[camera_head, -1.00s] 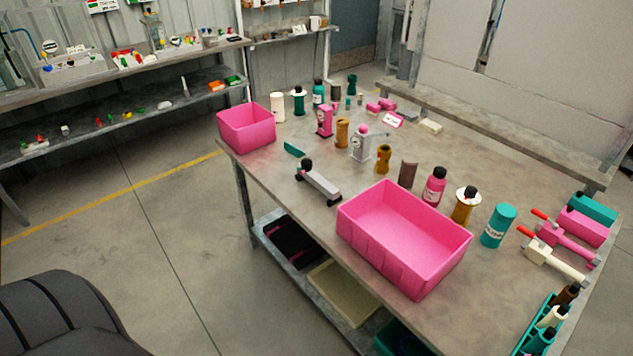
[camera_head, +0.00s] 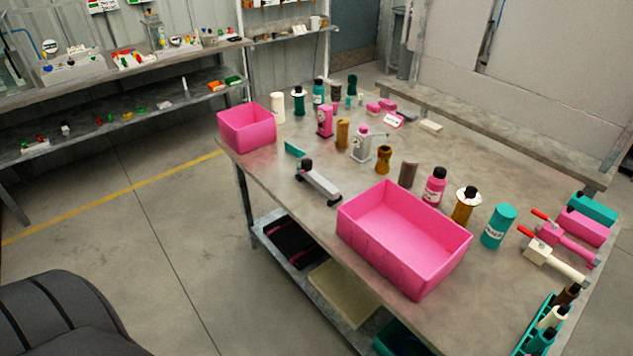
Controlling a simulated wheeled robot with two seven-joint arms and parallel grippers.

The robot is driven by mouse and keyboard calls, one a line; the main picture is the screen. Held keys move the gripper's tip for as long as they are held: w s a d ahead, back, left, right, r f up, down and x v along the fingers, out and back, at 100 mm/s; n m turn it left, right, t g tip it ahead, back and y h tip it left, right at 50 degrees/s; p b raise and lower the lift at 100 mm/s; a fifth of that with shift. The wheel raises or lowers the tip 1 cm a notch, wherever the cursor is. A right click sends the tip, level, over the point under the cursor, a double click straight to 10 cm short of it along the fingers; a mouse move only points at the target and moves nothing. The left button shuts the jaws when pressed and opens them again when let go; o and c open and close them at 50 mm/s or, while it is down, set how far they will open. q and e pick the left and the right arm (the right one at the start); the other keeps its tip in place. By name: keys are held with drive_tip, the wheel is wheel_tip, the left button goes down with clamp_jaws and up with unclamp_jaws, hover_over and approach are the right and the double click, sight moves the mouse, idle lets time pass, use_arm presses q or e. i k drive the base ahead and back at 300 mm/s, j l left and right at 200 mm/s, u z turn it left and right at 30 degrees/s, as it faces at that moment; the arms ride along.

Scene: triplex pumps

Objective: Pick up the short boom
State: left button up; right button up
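A short grey bar with a black knob at one end (camera_head: 321,183) lies on the table near its front left edge. It looks like the short boom, though no label on it can be read. It lies at a slant, between the small pink bin and the large pink bin, with clear tabletop around it. Neither of my grippers is in view.
The large pink bin (camera_head: 392,266) stands empty at the table's front edge. A smaller pink bin (camera_head: 246,128) is at the left corner. Bottles and pump parts, including a teal cylinder (camera_head: 497,226) and a white red-handled part (camera_head: 552,262), stand behind and right.

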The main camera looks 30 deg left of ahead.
sight(326, 188)
drive_tip(key=i+j+z, duration=0.15)
drive_tip(key=j, duration=0.4)
drive_tip(key=i+j+z, duration=0.1)
drive_tip(key=i+j, duration=0.15)
drive_tip(key=j, duration=0.3)
drive_tip(key=i+j+z, duration=0.15)
drive_tip(key=j, duration=0.45)
drive_tip(key=i+j+z, duration=0.1)
drive_tip(key=j, duration=0.5)
drive_tip(key=i+j+z, duration=0.15)
drive_tip(key=j, duration=0.45)
drive_tip(key=j+z, duration=0.1)
drive_tip(key=j, duration=0.5)
